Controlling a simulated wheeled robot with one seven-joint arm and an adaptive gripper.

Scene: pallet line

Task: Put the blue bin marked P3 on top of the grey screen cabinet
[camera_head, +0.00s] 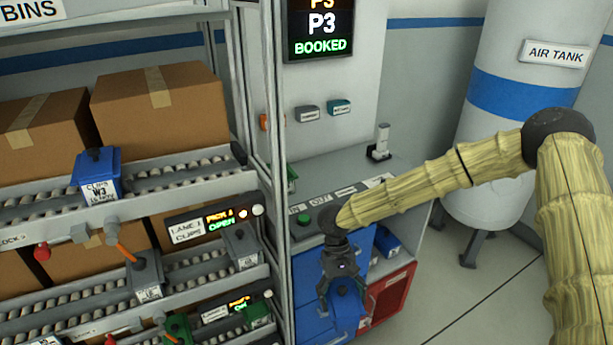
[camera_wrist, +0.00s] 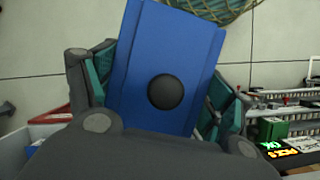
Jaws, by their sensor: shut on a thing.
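My gripper (camera_head: 341,285) points down and is shut on a blue bin (camera_head: 346,309) at the lower middle of the head view. In the wrist view the blue bin (camera_wrist: 165,55) sits between the two fingers, with a black round knob on its face. No P3 marking can be read on it. The bin hangs in front of the lower blue front of the grey screen cabinet (camera_head: 362,165), below its flat top. The cabinet's upright screen (camera_head: 320,30) reads P3 BOOKED.
A small grey upright device (camera_head: 382,142) and a green button (camera_head: 304,218) are on the cabinet top. The roller rack (camera_head: 150,185) with boxes and small bins stands at left. A white air tank (camera_head: 520,90) stands at right. Floor (camera_head: 480,290) is clear at the lower right.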

